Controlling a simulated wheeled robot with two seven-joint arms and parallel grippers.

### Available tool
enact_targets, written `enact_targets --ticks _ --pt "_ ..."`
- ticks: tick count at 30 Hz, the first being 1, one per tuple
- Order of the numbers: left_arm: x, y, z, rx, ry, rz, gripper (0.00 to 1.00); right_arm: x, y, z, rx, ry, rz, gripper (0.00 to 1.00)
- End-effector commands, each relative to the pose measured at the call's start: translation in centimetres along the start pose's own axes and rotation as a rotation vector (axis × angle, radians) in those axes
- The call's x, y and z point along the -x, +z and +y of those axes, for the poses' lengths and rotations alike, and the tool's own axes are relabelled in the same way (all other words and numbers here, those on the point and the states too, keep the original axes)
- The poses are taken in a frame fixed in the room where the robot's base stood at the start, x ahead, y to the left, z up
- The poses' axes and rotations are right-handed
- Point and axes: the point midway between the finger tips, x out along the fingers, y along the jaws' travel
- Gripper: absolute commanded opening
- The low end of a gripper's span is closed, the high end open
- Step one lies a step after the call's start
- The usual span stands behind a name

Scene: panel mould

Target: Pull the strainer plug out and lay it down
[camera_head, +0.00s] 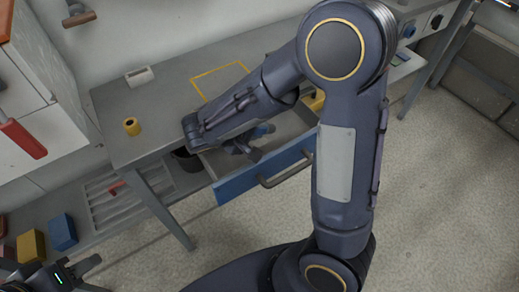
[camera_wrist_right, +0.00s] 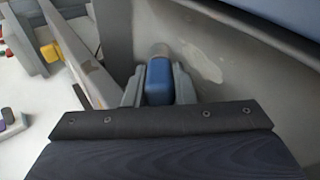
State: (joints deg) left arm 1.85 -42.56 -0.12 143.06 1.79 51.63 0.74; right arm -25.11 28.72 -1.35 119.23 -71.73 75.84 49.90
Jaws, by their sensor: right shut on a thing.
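My right gripper (camera_head: 245,147) reaches down into the open blue-fronted drawer under the bench. In the right wrist view, its grey fingers (camera_wrist_right: 158,88) are shut on a blue rounded piece (camera_wrist_right: 159,80), which appears to be the strainer plug. The blue piece also shows in the head view (camera_head: 262,131), partly hidden by my right arm. Its lower part is hidden, so I cannot tell how it is seated. My left gripper (camera_head: 88,274) is at the bottom left, away from the drawer, only partly in view.
The drawer front (camera_head: 235,184) with its dark handle stands out from the bench (camera_head: 170,100). A yellow outlined square (camera_head: 205,74) on the bench top is empty where visible. A yellow roll (camera_head: 131,127) and a white block (camera_head: 139,76) stand on the bench. A dark bucket (camera_head: 186,160) is beneath.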

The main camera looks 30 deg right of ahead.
Motion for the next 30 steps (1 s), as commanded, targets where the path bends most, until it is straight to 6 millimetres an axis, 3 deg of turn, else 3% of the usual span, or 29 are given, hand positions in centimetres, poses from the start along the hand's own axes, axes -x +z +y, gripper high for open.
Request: enact_targets --ticks 3,12,13,16,24,30 --pt "-1.0 0.5 -0.5 0.0 0.0 0.0 0.36 -0.7 0.0 -0.8 -0.001 0.0 0.001 0.0" --pt "-0.9 0.5 -0.4 0.0 0.0 0.001 0.36 -0.6 0.0 -0.7 -0.001 0.0 0.0 0.0" --pt "-0.9 0.5 -0.4 0.0 0.0 0.001 0.36 -0.6 0.0 -0.7 -0.001 0.0 0.0 0.26" --pt "-0.9 0.5 -0.4 0.0 0.0 0.001 0.36 -0.6 0.0 -0.7 -0.001 0.0 0.0 0.38" --pt "-0.9 0.4 -0.4 0.0 0.0 0.0 0.36 -0.5 0.0 -0.7 -0.001 0.0 0.001 0.38" --pt "-0.1 0.0 0.0 0.0 0.0 0.0 0.36 1.6 -0.1 -0.6 0.0 0.0 0.004 0.38"
